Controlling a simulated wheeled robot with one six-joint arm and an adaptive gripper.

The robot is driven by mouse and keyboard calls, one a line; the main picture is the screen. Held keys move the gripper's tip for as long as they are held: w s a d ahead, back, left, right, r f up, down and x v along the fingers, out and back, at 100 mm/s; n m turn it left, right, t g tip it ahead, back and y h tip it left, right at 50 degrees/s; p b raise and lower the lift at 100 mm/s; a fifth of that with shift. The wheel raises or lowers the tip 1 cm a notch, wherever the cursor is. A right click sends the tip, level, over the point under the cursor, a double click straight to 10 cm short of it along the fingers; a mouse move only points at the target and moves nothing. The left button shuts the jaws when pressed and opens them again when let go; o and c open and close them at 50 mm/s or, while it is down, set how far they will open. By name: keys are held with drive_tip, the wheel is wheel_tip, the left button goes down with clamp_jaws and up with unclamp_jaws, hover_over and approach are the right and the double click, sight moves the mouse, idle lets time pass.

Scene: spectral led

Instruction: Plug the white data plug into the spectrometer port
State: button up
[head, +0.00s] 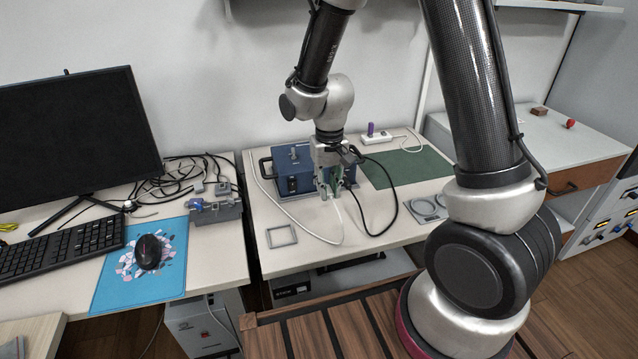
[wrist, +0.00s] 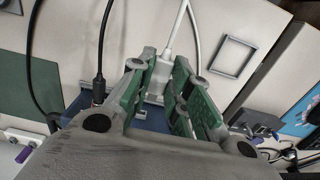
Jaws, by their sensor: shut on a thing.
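The white data plug (wrist: 161,74) sits between the green-padded fingers of my gripper (wrist: 165,66) in the wrist view. Its white cable (wrist: 178,28) runs away from the fingers. In the head view, my gripper (head: 329,184) is low, at the front of the blue spectrometer box (head: 287,174). The plug is too small to make out there. The blue box also shows behind the fingers in the wrist view (wrist: 152,121). The spectrometer port is not clearly visible, and I cannot tell whether the plug touches it.
A black cable (wrist: 100,55) ends at the blue box beside my gripper. A square grey frame (head: 281,236) and grey rings (head: 428,207) lie on the table. A green mat (head: 408,168) and white power strip (head: 376,138) are behind to the right.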

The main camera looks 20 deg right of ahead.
drive_tip(key=shift+d+f, duration=0.2)
drive_tip(key=shift+f, duration=2.25)
drive_tip(key=shift+o, duration=0.7)
clamp_jaws()
drive_tip(key=shift+w, duration=0.15)
drive_tip(key=shift+w, duration=1.3)
drive_tip(key=shift+w, duration=0.15)
drive_tip(key=shift+w, duration=1.35)
